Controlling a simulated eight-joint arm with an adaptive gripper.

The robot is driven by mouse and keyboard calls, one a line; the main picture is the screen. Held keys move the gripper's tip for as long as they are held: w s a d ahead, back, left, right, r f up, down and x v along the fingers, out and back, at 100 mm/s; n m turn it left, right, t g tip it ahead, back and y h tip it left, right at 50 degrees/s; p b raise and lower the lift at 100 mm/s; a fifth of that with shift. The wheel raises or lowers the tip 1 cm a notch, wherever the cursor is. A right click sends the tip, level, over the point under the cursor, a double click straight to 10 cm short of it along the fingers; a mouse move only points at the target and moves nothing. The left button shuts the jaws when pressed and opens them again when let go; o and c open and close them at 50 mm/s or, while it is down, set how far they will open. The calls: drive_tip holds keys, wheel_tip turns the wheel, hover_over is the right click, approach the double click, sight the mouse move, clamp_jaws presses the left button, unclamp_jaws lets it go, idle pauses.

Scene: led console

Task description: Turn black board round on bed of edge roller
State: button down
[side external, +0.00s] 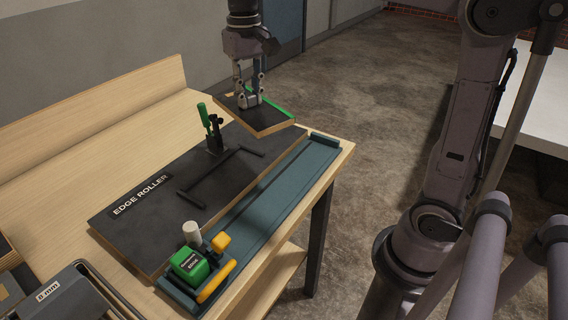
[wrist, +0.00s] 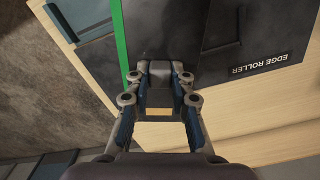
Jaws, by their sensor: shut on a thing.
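The black board (side external: 272,118) is a flat dark panel with a green strip along its far right edge and pale wood along its near edge. My gripper (side external: 249,101) is shut on it from above and holds it over the far end of the bench, apparently clear of the surface. In the wrist view the board (wrist: 158,28) shows its green strip on the left, beyond my gripper (wrist: 160,82). The edge roller's black bed (side external: 140,225) lies on the bench below, with its "EDGE ROLLER" label; it also shows in the wrist view (wrist: 280,35). The exact grip contact is hard to see.
A green-handled clamp (side external: 211,130) stands upright on the bed near the board. A black bar handle (side external: 210,187) lies across the bed. A teal rail (side external: 250,215) runs along the front, with a green and yellow roller carriage (side external: 192,265) at its near end.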

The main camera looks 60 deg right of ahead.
sight(235, 110)
drive_tip(key=n, duration=0.1)
drive_tip(key=a+n, duration=0.1)
drive_tip(key=n, duration=0.1)
drive_tip(key=w+n, duration=0.1)
drive_tip(key=n, duration=0.1)
drive_tip(key=shift+a, duration=0.35)
drive_tip(key=n, duration=0.2)
drive_tip(key=a+n, duration=0.1)
drive_tip(key=n, duration=0.2)
drive_tip(key=shift+w+a+n, duration=0.25)
drive_tip(key=shift+n, duration=0.05)
drive_tip(key=shift+w+a+f+n, duration=0.2)
drive_tip(key=shift+a+f+n, duration=0.4)
drive_tip(key=shift+f+n, duration=1.45)
drive_tip(key=shift+w+a+f+n, duration=0.25)
drive_tip(key=shift+a+f+n, duration=0.3)
drive_tip(key=shift+f+n, duration=1.45)
drive_tip(key=shift+w+a+f+n, duration=0.2)
drive_tip(key=shift+a+f+n, duration=0.4)
drive_tip(key=shift+f+n, duration=1.4)
drive_tip(key=shift+f+m, duration=0.35)
drive_tip(key=shift+f, duration=1.15)
drive_tip(key=c, duration=1.1)
unclamp_jaws()
